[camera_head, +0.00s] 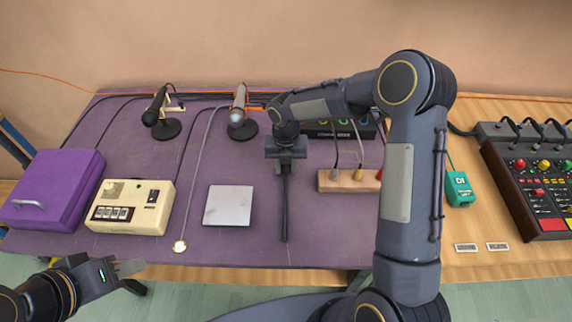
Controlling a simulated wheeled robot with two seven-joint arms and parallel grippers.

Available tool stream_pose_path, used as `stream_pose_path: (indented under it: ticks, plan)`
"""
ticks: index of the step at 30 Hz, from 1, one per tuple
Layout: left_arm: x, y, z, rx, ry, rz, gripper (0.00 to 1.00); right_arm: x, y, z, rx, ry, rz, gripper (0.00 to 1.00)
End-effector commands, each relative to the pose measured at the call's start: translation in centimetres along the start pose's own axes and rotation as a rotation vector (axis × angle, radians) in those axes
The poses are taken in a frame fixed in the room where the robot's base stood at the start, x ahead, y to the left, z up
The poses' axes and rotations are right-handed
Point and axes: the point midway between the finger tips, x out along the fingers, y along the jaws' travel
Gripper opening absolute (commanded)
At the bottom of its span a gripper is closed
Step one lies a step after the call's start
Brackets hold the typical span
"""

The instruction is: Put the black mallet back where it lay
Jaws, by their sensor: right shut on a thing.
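The black mallet (284,215) shows as a dark, thin stick on or just above the purple cloth, pointing toward the table's front edge. My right gripper (285,170) is shut on its far end, and the jaws and wrist hide that end. I cannot tell whether the mallet touches the cloth. My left gripper (135,278) is at the lower left, in front of the table's edge, with its fingers apart and nothing between them.
A pale square plate (228,206) lies left of the mallet. A wooden block (345,182) with upright pieces is to its right, partly behind my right arm. Two microphones (160,115) (238,112) stand behind.

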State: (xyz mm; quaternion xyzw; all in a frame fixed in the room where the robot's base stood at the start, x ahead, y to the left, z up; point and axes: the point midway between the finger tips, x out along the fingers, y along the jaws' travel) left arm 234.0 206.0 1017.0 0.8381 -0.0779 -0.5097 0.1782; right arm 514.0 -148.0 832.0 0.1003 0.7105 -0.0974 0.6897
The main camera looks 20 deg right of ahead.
Motion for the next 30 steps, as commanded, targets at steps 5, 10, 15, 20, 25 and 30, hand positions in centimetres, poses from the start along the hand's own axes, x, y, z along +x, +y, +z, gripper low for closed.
stream_pose_path:
  ticks: [5,10,15,20,25,30]
  plan:
    - [-0.01,0.00,0.00,0.000,0.000,0.000,0.36,0.03,0.00,0.01,0.000,0.000,0.000,0.00]
    - [-0.02,0.01,-0.01,0.000,0.000,0.000,0.36,0.15,-0.01,0.02,0.001,0.000,0.000,0.00]
    - [-0.01,0.01,-0.01,0.000,0.000,0.000,0.36,0.15,0.00,0.01,0.000,0.000,0.000,0.34]
    - [-0.01,0.01,0.00,0.000,0.000,0.000,0.36,0.15,0.00,0.01,0.000,0.000,0.000,0.54]
    - [-0.01,0.00,-0.01,0.000,0.000,0.000,0.36,0.15,0.00,0.01,0.000,0.000,0.000,0.54]
    - [0.02,-0.01,0.01,0.000,0.000,0.000,0.36,-0.37,0.01,0.06,0.000,-0.002,0.001,0.54]
